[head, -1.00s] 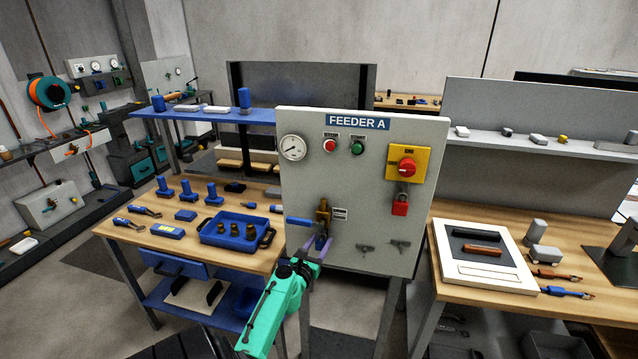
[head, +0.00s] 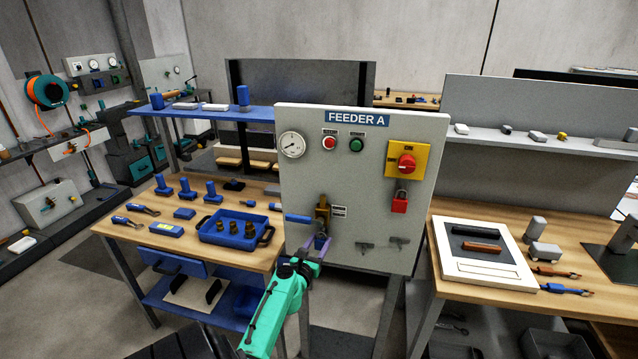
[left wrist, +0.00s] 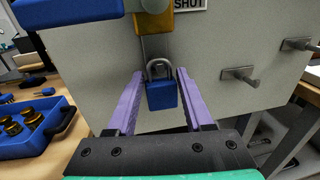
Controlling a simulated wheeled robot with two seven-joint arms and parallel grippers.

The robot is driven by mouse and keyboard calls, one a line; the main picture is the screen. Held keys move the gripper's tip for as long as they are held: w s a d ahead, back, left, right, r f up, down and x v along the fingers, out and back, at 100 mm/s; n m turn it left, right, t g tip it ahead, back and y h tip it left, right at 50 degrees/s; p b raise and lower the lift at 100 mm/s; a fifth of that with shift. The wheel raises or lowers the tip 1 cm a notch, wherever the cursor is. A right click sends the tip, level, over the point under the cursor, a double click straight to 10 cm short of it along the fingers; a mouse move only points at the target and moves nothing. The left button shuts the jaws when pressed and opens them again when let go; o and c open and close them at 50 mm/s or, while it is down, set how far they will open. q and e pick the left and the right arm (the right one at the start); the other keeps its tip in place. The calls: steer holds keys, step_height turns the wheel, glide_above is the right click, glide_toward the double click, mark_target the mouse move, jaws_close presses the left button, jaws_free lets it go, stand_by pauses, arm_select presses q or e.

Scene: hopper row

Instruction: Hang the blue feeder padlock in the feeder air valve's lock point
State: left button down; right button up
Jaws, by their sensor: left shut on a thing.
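The blue padlock (left wrist: 161,95) is upright between the purple fingers of my left gripper (left wrist: 156,92), its grey shackle at the top. My gripper is shut on it. In the head view my left gripper (head: 313,246) is in front of the panel, just below the brass feeder air valve (head: 322,207). The valve's blue handle (head: 297,218) points left. In the left wrist view the valve's brass body (left wrist: 153,22) is above the shackle, with a visible gap in the picture. The lock point is hard to make out. My right gripper is not in view.
The FEEDER A panel (head: 364,150) carries a gauge, two buttons and a yellow-red switch with a red padlock (head: 400,201) below it. Two pegs (head: 382,245) stick out right of my gripper. A blue tray (head: 236,229) stands on the left bench.

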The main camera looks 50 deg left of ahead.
arm_select(q)
steer(key=shift+c, duration=1)
jaws_free()
steer(key=b+v, duration=0.1)
steer(key=v, duration=1.3)
steer(key=shift+s+d+b, duration=0.2)
steer(key=shift+s+b, duration=0.05)
steer(key=shift+b, duration=0.15)
steer(key=shift+r, duration=0.1)
